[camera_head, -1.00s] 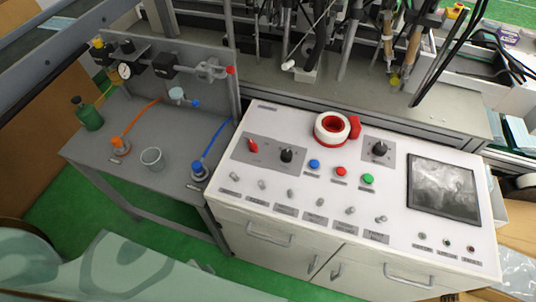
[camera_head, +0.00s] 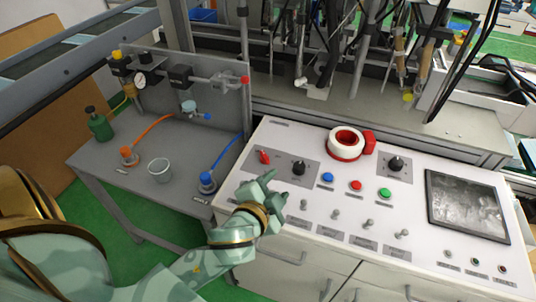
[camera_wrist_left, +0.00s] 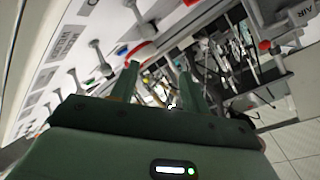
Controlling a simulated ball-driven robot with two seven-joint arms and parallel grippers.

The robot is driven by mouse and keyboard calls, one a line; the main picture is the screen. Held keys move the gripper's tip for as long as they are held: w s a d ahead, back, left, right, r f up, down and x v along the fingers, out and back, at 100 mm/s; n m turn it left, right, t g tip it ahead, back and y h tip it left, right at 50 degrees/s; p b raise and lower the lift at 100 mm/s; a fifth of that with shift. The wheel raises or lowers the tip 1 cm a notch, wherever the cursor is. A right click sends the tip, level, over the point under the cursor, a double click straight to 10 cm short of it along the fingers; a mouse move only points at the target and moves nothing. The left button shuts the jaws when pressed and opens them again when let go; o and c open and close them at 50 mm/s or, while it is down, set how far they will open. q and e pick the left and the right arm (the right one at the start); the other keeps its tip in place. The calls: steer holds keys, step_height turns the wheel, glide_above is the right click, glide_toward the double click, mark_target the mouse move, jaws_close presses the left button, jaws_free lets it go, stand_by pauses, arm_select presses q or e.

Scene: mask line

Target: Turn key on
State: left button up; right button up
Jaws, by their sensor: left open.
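The red key-like knob (camera_head: 264,157) sits at the left of a grey plate on the white control panel (camera_head: 312,205), beside a black knob (camera_head: 299,167). My left gripper (camera_head: 278,186) is open and empty over the panel's left part, just in front of the two knobs, with its fingers pointing towards the plate. In the left wrist view, the two green fingers (camera_wrist_left: 159,70) stand apart with nothing held between them. In that view I cannot tell which red part is the key. My right gripper is not in view.
Blue (camera_head: 327,177), red (camera_head: 356,185) and green (camera_head: 385,193) buttons lie to the right of the gripper. Several toggle switches line the panel's front.

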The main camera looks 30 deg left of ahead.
arm_select(q)
steer(key=w+d+r+m+t+h, duration=0.2)
steer(key=w+d+r+m+h, duration=0.25)
steer(key=d+r+h, duration=0.25)
steer(key=w+d+r+m+t+h, duration=0.2)
steer(key=w+d+r+m+h, duration=0.1)
steer(key=d+r+m+h, duration=0.4)
steer(key=d+m+g+h, duration=0.4)
steer(key=d+m+g, duration=0.1)
steer(key=g+y, duration=1.3)
steer(key=y, duration=0.3)
glide_above(265, 154)
step_height(265, 154, down, 4)
steer(key=shift+n, duration=0.35)
step_height(265, 154, down, 16)
steer(key=b, duration=0.6)
steer(key=shift+s, duration=0.1)
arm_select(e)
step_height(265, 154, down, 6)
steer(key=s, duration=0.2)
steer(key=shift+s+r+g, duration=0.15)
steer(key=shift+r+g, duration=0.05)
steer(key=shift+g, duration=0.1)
